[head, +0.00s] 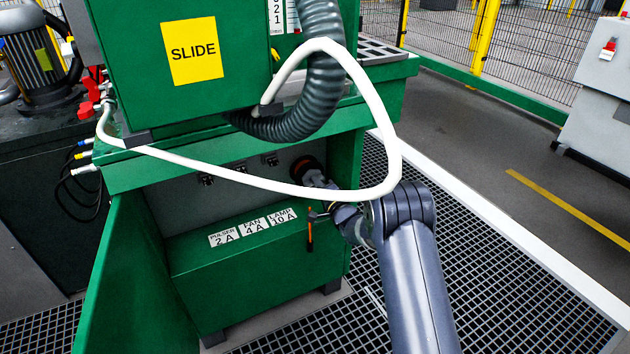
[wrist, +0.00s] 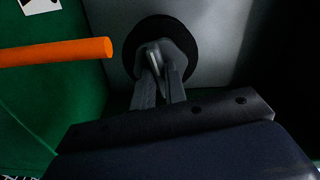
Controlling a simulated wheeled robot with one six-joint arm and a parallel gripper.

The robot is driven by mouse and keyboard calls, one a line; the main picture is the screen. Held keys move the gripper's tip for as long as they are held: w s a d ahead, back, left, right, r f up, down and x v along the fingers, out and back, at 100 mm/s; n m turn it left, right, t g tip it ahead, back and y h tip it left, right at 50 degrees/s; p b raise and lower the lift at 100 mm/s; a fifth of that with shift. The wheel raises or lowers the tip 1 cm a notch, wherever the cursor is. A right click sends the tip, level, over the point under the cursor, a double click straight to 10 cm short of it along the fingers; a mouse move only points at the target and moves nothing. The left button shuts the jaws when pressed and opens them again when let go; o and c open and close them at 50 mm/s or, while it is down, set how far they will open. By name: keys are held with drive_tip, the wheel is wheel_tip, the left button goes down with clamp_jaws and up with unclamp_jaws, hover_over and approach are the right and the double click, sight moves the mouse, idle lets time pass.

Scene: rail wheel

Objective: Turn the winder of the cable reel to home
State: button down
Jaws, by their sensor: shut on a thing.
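A dark round part with a grey raised grip in its middle, which looks like the winder, is on the grey back panel inside the green cabinet. In the wrist view the dark disc (wrist: 187,28) is straight ahead, and my gripper (wrist: 163,68) is shut on the grey grip (wrist: 178,50) at its centre. In the head view the winder (head: 303,165) is at the upper right of the cabinet opening, with my gripper (head: 318,181) reaching it from the right. No index or home mark on it can be made out. The cable reel itself cannot be told apart here.
An orange rod (wrist: 55,51) sticks in beside my gripper; it hangs upright in the head view (head: 310,236). A white hose (head: 392,125) loops in front of the opening, close to my arm. A green box (head: 230,265) with labels lies below. The open cabinet door (head: 120,290) stands left.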

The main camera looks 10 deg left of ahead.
drive_tip(key=shift+m+p, duration=0.6)
drive_tip(key=shift+m, duration=1.7)
drive_tip(key=m+p, duration=0.1)
drive_tip(key=m, duration=0.2)
drive_tip(key=shift+m, duration=0.3)
drive_tip(key=c, duration=1.9)
unclamp_jaws()
drive_tip(key=o, duration=0.6)
